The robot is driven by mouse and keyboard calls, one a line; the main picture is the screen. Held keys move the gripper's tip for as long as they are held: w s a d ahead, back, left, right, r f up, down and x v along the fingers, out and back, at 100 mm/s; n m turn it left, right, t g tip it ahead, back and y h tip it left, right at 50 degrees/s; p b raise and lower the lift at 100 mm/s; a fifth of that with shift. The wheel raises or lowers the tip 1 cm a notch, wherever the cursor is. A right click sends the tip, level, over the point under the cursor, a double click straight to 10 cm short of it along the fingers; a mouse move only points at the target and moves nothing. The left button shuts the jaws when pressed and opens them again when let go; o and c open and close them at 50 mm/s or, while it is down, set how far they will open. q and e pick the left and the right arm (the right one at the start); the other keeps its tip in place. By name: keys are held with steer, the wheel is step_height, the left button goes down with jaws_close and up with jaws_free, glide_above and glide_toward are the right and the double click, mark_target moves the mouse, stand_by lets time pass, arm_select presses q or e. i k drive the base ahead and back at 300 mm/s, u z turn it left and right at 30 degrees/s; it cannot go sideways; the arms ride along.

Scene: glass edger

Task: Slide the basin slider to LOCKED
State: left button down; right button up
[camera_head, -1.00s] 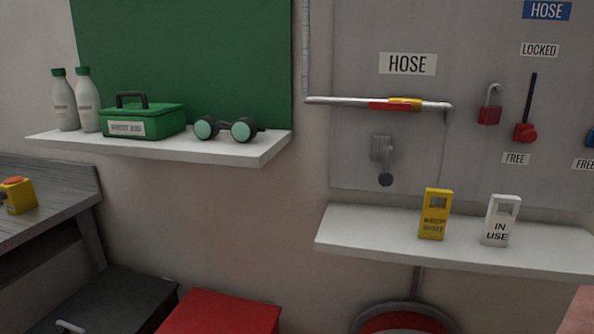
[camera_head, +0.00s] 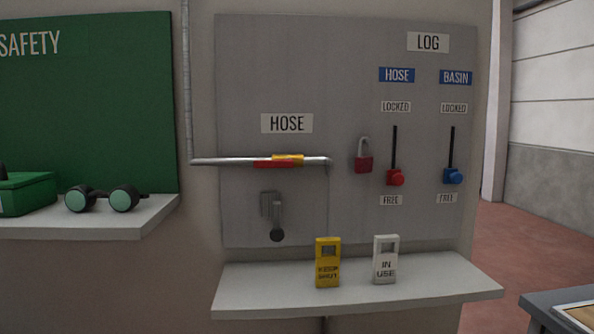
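The basin slider is a blue knob (camera_head: 453,176) on a black vertical slot (camera_head: 452,146), at the right of the grey wall panel (camera_head: 237,90). The knob sits at the bottom of its slot, just above a FREE label (camera_head: 447,198). A LOCKED label (camera_head: 454,108) is above the slot, under the blue BASIN sign (camera_head: 456,77). To its left, the red hose slider knob (camera_head: 396,177) is also at the bottom of its slot, by its own FREE label. Neither of my grippers is in view.
A white shelf (camera_head: 450,284) juts out below the panel, holding a yellow tag (camera_head: 328,262) and a white IN USE tag (camera_head: 385,259). A red padlock (camera_head: 363,157) hangs left of the sliders. A pipe (camera_head: 225,161) and grey lever (camera_head: 276,222) are further left.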

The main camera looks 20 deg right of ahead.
mark_target(452, 176)
steer(key=z, duration=1.55)
